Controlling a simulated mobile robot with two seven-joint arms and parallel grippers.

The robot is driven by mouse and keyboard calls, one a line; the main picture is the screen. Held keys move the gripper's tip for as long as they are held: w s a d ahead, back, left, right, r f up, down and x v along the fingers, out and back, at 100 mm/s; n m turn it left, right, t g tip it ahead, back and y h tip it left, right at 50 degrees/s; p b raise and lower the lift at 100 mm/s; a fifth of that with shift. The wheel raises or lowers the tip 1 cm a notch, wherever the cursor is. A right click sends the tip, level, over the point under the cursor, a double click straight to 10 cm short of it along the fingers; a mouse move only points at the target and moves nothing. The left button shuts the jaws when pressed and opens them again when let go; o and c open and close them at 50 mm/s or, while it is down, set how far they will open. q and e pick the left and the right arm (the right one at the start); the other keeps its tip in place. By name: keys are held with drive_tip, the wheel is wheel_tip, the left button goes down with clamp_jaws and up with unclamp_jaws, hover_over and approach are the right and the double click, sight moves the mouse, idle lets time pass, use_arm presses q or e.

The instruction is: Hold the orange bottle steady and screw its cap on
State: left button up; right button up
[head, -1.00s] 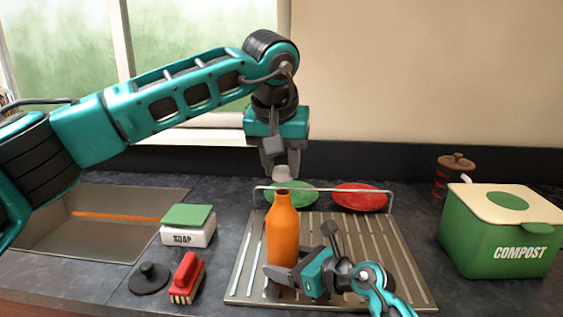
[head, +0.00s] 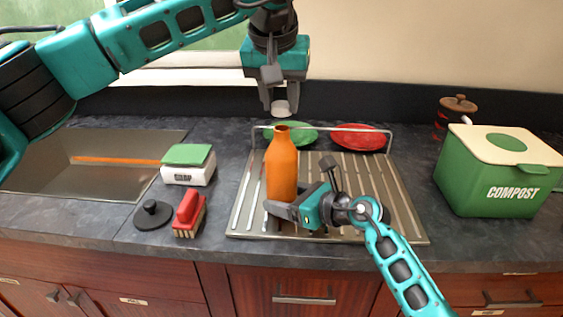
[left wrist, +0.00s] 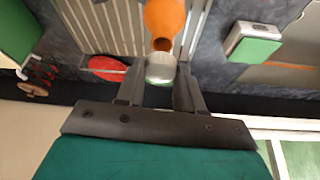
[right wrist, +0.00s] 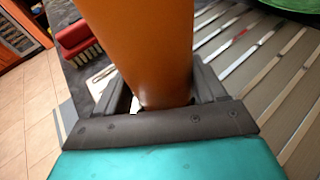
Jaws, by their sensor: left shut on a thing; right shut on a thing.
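The orange bottle (head: 282,168) stands upright on the ribbed metal drainboard (head: 345,200), its neck open at the top. My right gripper (head: 283,205) is shut on the bottle's lower body, as the right wrist view shows around the orange body (right wrist: 160,50). My left gripper (head: 280,103) points down above the bottle and is shut on the pale cap (head: 281,108). In the left wrist view the cap (left wrist: 160,70) sits between the fingertips, close to the bottle's mouth (left wrist: 162,43). A gap shows between cap and bottle neck in the head view.
A green plate (head: 300,134) and a red plate (head: 358,137) are behind, by the drainboard's rail. A green compost bin (head: 495,175) is at right. The soap box (head: 188,165), red brush (head: 188,213), black stopper (head: 152,214) and sink (head: 90,160) are at left.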

sight(279, 110)
use_arm(q)
drive_tip(key=shift+f, duration=2)
idle(3.9)
use_arm(e)
drive_tip(key=shift+o, duration=1.4)
drive_tip(key=c, duration=0.9)
use_arm(q)
drive_tip(key=o, duration=1.1)
use_arm(e)
drive_tip(key=shift+c, duration=0.6)
use_arm(q)
drive_tip(key=shift+c, duration=0.5)
clamp_jaws()
drive_tip(key=m+h, duration=0.1)
drive_tip(key=m, duration=0.2)
drive_tip(key=shift+d+m+h, duration=0.1)
drive_tip(key=shift+m+h, duration=0.3)
drive_tip(key=shift+m, duration=0.4)
use_arm(e)
drive_tip(key=shift+a, duration=0.1)
